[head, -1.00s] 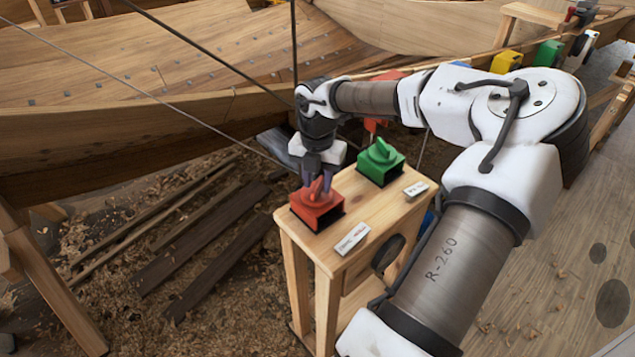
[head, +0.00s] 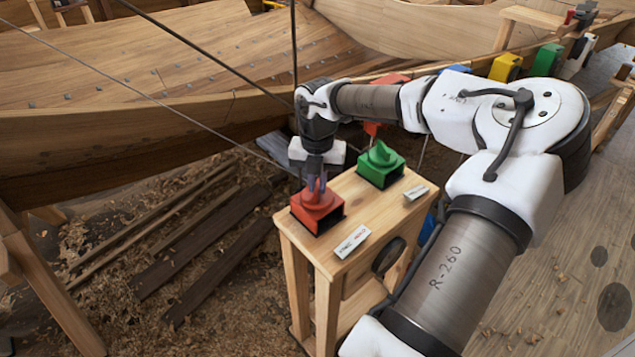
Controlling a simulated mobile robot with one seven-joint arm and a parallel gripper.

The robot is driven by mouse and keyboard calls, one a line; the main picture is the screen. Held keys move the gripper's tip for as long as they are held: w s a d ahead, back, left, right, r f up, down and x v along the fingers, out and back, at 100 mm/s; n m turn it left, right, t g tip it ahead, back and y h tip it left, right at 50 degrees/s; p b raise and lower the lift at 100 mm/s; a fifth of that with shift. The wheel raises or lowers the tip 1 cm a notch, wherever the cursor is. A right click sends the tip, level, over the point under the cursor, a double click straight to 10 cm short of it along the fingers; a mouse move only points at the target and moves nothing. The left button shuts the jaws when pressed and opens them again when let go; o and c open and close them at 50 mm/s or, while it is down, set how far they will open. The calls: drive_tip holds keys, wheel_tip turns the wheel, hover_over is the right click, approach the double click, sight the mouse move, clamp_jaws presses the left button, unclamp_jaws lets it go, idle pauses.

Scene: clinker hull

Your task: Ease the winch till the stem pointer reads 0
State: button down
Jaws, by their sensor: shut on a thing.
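A red control box with a red knob (head: 318,213) sits on the near left corner of a wooden stand (head: 366,203). My gripper (head: 317,187) points down over it, with its fingers shut on the red knob, which they largely hide. A green control box with a knob (head: 380,164) stands behind and to the right on the same stand, untouched. Small white labels lie in front of the boxes; the near one (head: 351,242) is too small to read. I cannot make out the stem pointer or its reading in this view.
A wooden clinker hull (head: 150,110) fills the back, with taut dark lines crossing before it. Dark planks (head: 215,262) and shavings lie on the ground left of the stand. Yellow (head: 505,67) and green (head: 546,59) boxes stand far right. Floor at right is mostly clear.

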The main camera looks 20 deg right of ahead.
drive_tip(key=n+b, duration=0.1)
drive_tip(key=n, duration=0.4)
idle(0.6)
drive_tip(key=c, duration=1.5)
unclamp_jaws()
wheel_tip(320, 180, up, 14)
drive_tip(key=p, duration=0.8)
drive_tip(key=shift+f, duration=0.1)
